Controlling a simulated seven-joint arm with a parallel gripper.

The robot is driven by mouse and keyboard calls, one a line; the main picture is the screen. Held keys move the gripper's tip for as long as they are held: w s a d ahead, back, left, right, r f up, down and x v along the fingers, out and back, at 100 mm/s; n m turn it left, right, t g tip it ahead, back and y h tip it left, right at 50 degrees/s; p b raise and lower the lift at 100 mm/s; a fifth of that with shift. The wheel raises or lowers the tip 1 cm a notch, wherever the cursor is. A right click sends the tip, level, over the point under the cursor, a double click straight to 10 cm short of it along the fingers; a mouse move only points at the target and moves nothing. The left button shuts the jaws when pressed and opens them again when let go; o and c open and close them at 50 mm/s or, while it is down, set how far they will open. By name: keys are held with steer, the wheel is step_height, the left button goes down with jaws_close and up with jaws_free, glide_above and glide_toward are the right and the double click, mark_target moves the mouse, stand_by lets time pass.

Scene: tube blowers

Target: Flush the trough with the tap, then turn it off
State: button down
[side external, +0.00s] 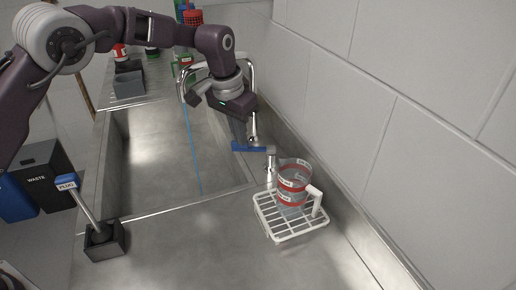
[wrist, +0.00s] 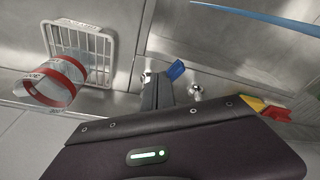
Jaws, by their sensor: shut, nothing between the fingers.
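The steel trough (side external: 150,150) lies in the middle of the side view. A chrome tap (side external: 252,72) arches over it, and a thin blue water stream (side external: 190,145) runs down into the trough. The stream also crosses the top right of the wrist view (wrist: 262,17). A blue tap lever (side external: 255,147) sits by the trough's right rim. My gripper (side external: 241,139) is shut and empty, its tips close beside the lever. In the wrist view the fingers (wrist: 157,92) are beside the blue lever end (wrist: 175,69); whether they touch cannot be told.
A clear jug with red bands (side external: 293,182) stands on a white wire rack (side external: 292,226) right of the tap. A plug-labelled handle (side external: 84,203) stands in a dark block (side external: 105,241) at front left. A waste bin (side external: 40,175) is at left. The wall is close on the right.

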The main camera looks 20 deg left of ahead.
steer(key=shift+r, duration=0.2)
steer(key=w+a, duration=0.3)
steer(key=w, duration=0.3)
steer(key=shift+s+x, duration=0.25)
steer(key=shift+x, duration=0.85)
steer(key=shift+s+x, duration=0.2)
steer(key=shift+x, duration=0.95)
steer(key=shift+s+a, duration=0.1)
steer(key=shift+s, duration=0.6)
stand_by(4.2)
